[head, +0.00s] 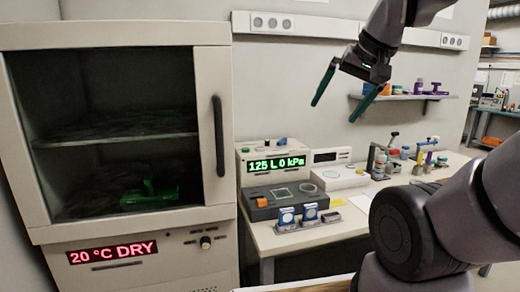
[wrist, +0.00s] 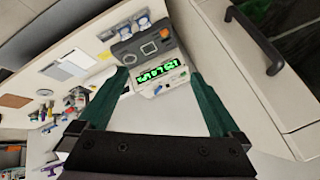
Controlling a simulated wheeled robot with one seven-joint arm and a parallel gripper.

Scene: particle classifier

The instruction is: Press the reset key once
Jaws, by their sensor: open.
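The classifier (head: 250,152) is a beige box with a green display (head: 276,164) reading "125 L 0 kPa". It stands on the bench, with a dark grey unit (head: 262,211) in front of it. This unit has a square pad and a round-marked plate on top. I cannot tell which part is the reset key; no label is readable. My gripper (head: 333,112) is open and empty, high above the bench and to the right of the classifier. In the wrist view, the display (wrist: 160,75) shows between the two green fingers, apart from them.
A drying cabinet (head: 215,130) with a glass door and handle stands at left, its display reading "20 °C DRY". A white balance-like box (head: 337,178), small blue-and-white containers (head: 287,216) and several bottles crowd the bench. A wall shelf (head: 410,97) is at right.

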